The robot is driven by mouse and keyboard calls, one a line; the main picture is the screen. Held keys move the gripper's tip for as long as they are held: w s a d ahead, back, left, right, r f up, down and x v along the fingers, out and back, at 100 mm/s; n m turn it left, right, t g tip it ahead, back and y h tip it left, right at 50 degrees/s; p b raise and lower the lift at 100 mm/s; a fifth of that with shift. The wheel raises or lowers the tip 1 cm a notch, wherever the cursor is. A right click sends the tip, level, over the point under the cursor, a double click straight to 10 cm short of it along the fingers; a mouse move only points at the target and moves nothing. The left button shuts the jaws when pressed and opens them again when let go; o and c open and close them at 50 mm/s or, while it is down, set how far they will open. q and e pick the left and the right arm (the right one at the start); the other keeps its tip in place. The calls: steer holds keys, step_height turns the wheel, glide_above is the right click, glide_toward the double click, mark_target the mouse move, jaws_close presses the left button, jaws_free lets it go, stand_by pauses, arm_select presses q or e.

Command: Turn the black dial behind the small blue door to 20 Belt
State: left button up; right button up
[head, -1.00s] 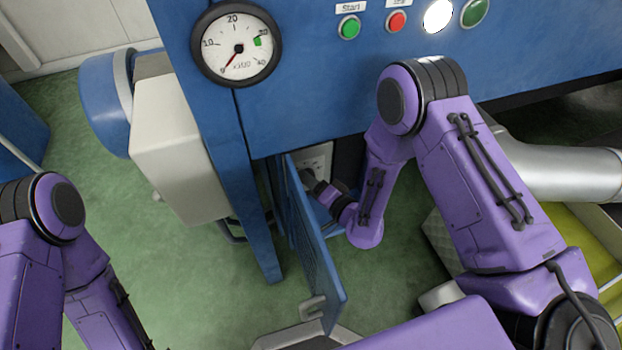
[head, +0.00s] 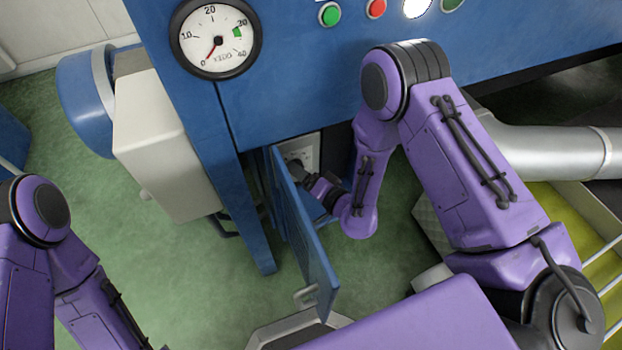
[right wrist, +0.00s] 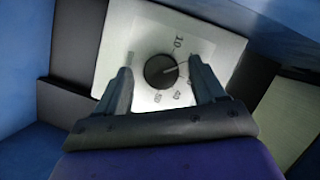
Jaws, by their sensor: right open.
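The small blue door (head: 305,240) stands swung open below the machine's front panel. Behind it, a pale dial plate (head: 301,150) shows in the head view. My right gripper (right wrist: 162,64) is open, one finger on each side of the dial; contact is unclear. In the head view my right gripper (head: 297,170) reaches in beside the door. My left gripper is out of frame.
A round gauge (head: 216,39) and several buttons, including a green one (head: 330,14), are on the blue panel above. A pale box (head: 165,145) is at left. A silver pipe (head: 555,152) runs at right. Green floor (head: 180,280) is open at lower left.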

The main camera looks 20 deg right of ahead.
steer(key=v, duration=0.9)
steer(key=shift+s, duration=0.2)
